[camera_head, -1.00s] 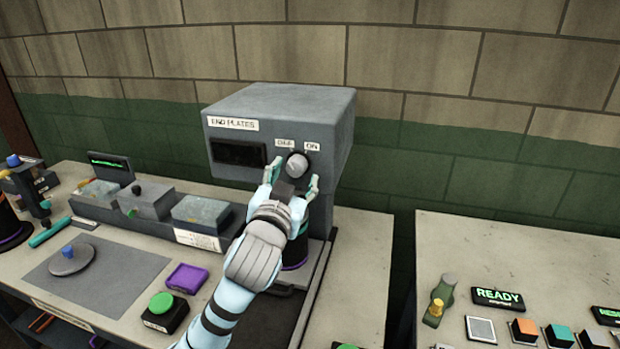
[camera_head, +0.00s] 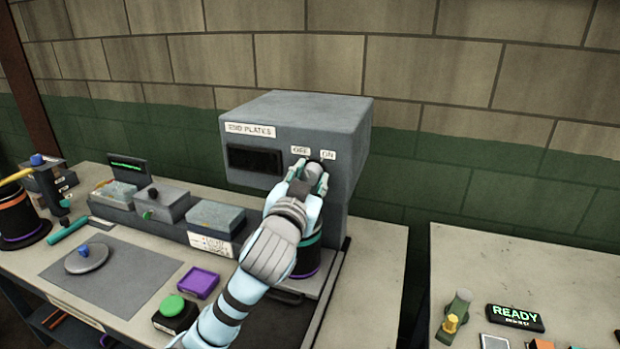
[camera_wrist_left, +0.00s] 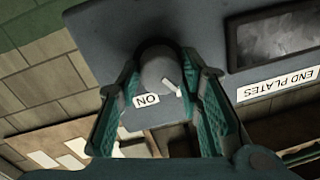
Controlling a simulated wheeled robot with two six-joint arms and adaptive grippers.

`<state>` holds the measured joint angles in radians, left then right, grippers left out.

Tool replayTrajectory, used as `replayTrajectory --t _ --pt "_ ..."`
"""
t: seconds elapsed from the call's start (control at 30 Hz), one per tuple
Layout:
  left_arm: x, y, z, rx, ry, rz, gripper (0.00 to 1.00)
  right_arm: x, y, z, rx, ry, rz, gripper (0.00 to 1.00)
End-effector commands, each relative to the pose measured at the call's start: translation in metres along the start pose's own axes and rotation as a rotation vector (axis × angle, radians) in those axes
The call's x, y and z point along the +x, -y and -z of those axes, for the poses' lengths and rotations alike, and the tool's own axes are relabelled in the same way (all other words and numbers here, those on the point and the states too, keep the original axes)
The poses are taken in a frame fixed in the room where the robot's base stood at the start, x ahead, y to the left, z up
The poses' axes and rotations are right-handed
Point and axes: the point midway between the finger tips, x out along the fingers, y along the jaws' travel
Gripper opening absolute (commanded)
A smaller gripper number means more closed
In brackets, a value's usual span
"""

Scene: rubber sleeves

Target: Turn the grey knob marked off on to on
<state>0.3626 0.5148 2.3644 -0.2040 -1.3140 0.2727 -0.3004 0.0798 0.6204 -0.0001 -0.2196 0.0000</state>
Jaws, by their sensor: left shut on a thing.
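The grey knob (camera_head: 314,168) sits on the front of the grey END PLATES machine (camera_head: 345,150), below the OFF label (camera_head: 300,150) and the ON label (camera_head: 328,154). My left gripper (camera_head: 309,180) is shut on the knob, one finger on each side. The left wrist view shows the knob (camera_wrist_left: 157,70) between the two teal fingers (camera_wrist_left: 160,100). Its white pointer mark leans away from the ON label (camera_wrist_left: 146,100), toward the right finger. The OFF label is not visible there, seemingly behind that finger. My right gripper is not in view.
A dark display window (camera_head: 255,160) is left of the knob. A dark cylinder with teal and purple bands (camera_head: 308,258) stands under the machine head. A green button (camera_head: 172,306) and purple tray (camera_head: 196,283) lie left of my arm. Another table (camera_head: 480,260) is at right.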

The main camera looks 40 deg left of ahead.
Motion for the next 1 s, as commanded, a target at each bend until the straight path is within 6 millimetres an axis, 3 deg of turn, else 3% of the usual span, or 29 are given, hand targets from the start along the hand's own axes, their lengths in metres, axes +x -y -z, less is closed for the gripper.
replayTrajectory --t 0.37,1.0 --pt "0.0 0.0 0.003 0.14 -0.012 0.003 0.05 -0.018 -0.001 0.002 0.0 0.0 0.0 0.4" --pt "0.0 -0.001 0.003 0.714 -0.059 0.014 0.05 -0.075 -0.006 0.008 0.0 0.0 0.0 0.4"
